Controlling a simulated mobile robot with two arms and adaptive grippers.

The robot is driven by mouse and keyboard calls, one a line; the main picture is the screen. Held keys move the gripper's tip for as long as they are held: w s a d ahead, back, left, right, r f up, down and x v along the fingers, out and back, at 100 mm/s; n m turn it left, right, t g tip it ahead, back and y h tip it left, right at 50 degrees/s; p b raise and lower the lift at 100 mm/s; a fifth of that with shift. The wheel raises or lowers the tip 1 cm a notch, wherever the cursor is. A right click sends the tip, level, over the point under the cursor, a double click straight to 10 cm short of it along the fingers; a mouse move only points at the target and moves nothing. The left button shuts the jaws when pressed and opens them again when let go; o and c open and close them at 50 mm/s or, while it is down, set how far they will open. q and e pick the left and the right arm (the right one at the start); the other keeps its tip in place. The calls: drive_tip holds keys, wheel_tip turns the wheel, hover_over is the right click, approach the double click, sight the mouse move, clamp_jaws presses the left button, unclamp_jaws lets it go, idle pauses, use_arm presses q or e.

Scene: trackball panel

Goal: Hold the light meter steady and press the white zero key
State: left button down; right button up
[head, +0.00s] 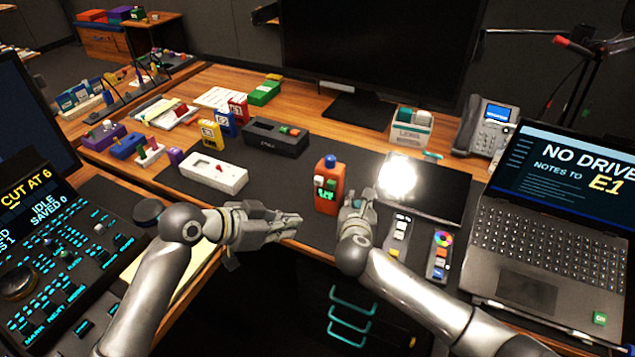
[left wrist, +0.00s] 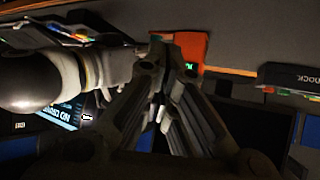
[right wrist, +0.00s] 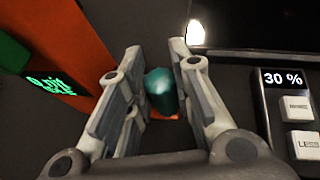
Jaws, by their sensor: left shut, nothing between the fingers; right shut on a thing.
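The orange light meter (head: 327,192), with a blue dome on top and a lit green display, stands upright on the dark mat. It shows at the left of the right wrist view (right wrist: 85,75) and behind the left fingers in the left wrist view (left wrist: 185,45). My left gripper (head: 297,222) is shut and empty, fingertips pointing toward the meter from the left. My right gripper (head: 362,197) is just right of the meter, shut on a teal rounded thing (right wrist: 160,92); the meter is outside its fingers.
A very bright lamp spot (head: 398,178) glows on a dark panel behind my right gripper. A keypad reading 30 % (right wrist: 285,78) stands right of it. A laptop (head: 540,230) is at the right, a white device (head: 213,172) at the left.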

sight(319, 181)
use_arm(q)
drive_tip(key=shift+r, duration=0.15)
drive_tip(key=w+d, duration=0.3)
drive_tip(key=w, duration=0.5)
idle(0.5)
drive_tip(key=shift+w+d, duration=0.1)
drive_tip(key=shift+w, duration=0.05)
idle(1.1)
drive_tip(key=shift+w+d, duration=0.15)
drive_tip(key=shift+w, duration=0.2)
drive_tip(key=shift+w+d, duration=0.2)
drive_tip(key=shift+w, duration=0.25)
idle(0.6)
drive_tip(key=shift+s, duration=0.1)
drive_tip(key=shift+s+a, duration=0.35)
drive_tip(key=shift+s, duration=0.4)
